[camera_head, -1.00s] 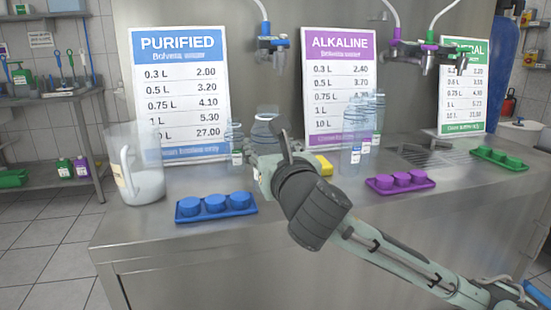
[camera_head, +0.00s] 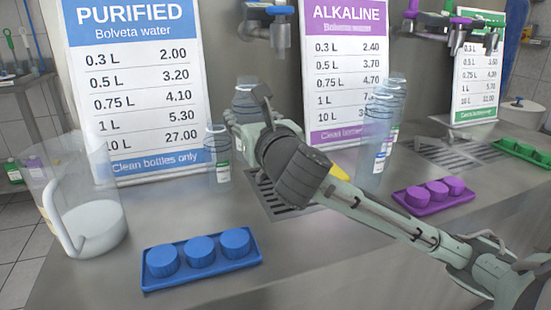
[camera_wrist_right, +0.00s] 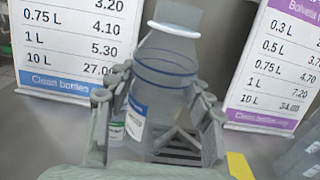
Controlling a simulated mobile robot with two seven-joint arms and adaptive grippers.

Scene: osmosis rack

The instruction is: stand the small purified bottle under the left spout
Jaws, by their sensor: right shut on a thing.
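My right gripper (camera_head: 243,112) is shut around a clear bottle (camera_head: 247,97). In the right wrist view the bottle (camera_wrist_right: 160,80) is between the fingers, nearly upright, with a blue-edged label and a pale top. Part of it is hidden by the gripper in the head view. A blue tap fitting (camera_head: 279,36) hangs above and slightly right of it, in front of the wall. A dark drain grate (camera_head: 285,208) lies in the counter below the gripper. I cannot tell whether the bottle touches the grate. My left gripper is out of view.
A clear bottle with a green-edged label (camera_head: 218,160) stands close left of the gripper. A jug (camera_head: 100,232) and a blue cap tray (camera_head: 200,262) are at front left. Clear bottles (camera_head: 378,140) and a purple cap tray (camera_head: 430,198) stand right. A yellow item (camera_head: 340,172) lies behind my arm.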

